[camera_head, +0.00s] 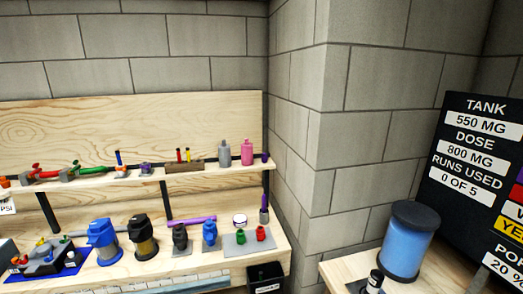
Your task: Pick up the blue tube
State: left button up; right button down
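Neither of my grippers is in view. A thin upright blue tube-like piece (119,158) with an orange part stands in a small pale base on the upper shelf; it is small, and its details are hard to make out. A large blue cylinder (405,245) with a dark lid stands on a separate wooden surface at the right. I cannot tell for certain which of these is the blue tube.
The upper shelf (70,184) also holds valves, a grey bottle (224,153) and a pink bottle (247,151). The lower bench holds blue and black housings (104,242) and a black bin (265,277) at its front. A block wall corner (302,130) separates bench and right-hand surface.

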aim_at(117, 153)
jog(key=i+j+u, duration=0.35)
jog(key=j+u, duration=0.15)
jog(key=i+j+u, duration=0.45)
jog(key=l, duration=0.1)
